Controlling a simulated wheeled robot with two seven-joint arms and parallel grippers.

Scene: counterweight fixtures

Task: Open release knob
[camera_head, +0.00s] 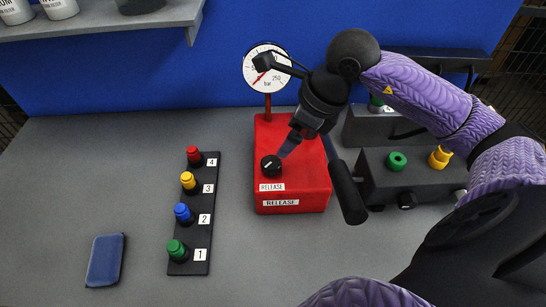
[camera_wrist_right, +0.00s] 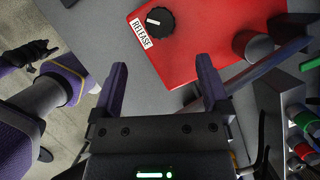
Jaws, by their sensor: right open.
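The release knob (camera_head: 271,166) is a round black dial with a white pointer line, on the top of a red box (camera_head: 307,178) labelled RELEASE. It also shows in the right wrist view (camera_wrist_right: 160,23), ahead of the fingers. My right gripper (camera_head: 307,147) is over the red box, a little to the right of the knob. In the right wrist view its two purple fingers (camera_wrist_right: 162,80) stand apart with nothing between them, and the knob lies beyond their tips.
A pressure gauge (camera_head: 267,69) stands behind the red box. Left of the box is a black strip (camera_head: 202,227) with red, yellow, blue and green numbered knobs. A blue pad (camera_head: 105,260) lies further left. A dark fixture (camera_head: 408,180) with green and yellow parts is at right.

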